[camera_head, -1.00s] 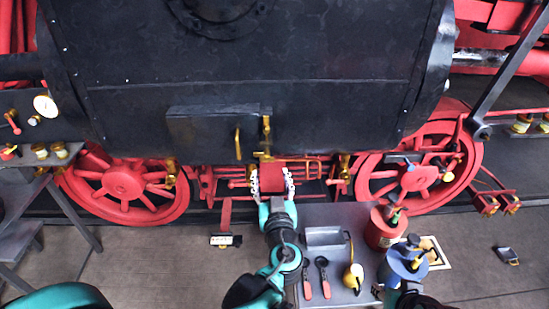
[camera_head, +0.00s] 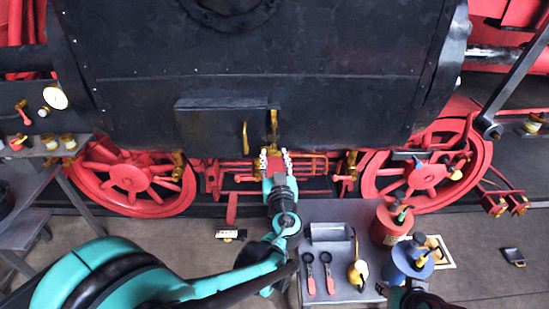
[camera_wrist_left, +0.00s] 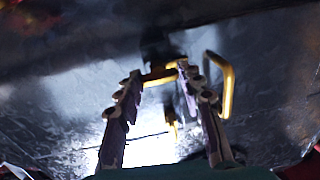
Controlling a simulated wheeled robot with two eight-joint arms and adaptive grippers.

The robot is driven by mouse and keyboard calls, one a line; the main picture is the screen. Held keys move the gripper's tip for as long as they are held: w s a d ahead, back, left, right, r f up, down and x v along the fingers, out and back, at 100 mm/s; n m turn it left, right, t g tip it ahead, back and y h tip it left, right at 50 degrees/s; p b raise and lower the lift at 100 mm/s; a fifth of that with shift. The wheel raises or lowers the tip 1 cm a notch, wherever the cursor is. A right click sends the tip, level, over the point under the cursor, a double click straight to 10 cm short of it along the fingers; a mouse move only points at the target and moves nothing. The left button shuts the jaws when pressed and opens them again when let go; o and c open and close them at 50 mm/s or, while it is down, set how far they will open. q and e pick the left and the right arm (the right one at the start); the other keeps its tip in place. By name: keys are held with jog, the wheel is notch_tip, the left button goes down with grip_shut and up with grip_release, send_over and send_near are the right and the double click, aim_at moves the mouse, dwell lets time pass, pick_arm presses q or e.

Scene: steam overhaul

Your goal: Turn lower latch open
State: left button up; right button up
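A black box-shaped door (camera_head: 208,128) sits on the front of the black boiler casing. A brass vertical handle (camera_head: 245,138) is on it, with a brass latch (camera_head: 274,124) to the right. The latch's lower end is largely hidden by my left gripper (camera_head: 275,157). That gripper is open, its two fingers apart and pointing at the casing just below the latch. In the left wrist view, a brass bar of the latch (camera_wrist_left: 160,73) spans between the fingertips; contact is unclear. The handle (camera_wrist_left: 227,85) stands beside the right finger. A dark part of my right arm shows at the bottom edge; its gripper is not clear.
Red wheels (camera_head: 132,188) flank the area below the casing. A side bench (camera_head: 40,165) stands at left.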

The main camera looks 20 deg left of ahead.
pick_arm(q)
jog(key=shift+m, duration=0.3)
jog(key=m+b, duration=0.2)
jog(key=m, duration=0.7)
jog(key=m+t+h+b, duration=0.1)
jog(key=m+b, duration=0.2)
jog(key=m, duration=0.6)
jog(key=shift+f, duration=0.1)
jog(key=shift+m, duration=0.3)
dwell(0.3)
jog(key=o, duration=1.2)
jog(key=shift+c, duration=0.2)
jog(key=shift+s, duration=0.1)
jog(key=v, duration=1.2)
jog(key=shift+f, duration=0.25)
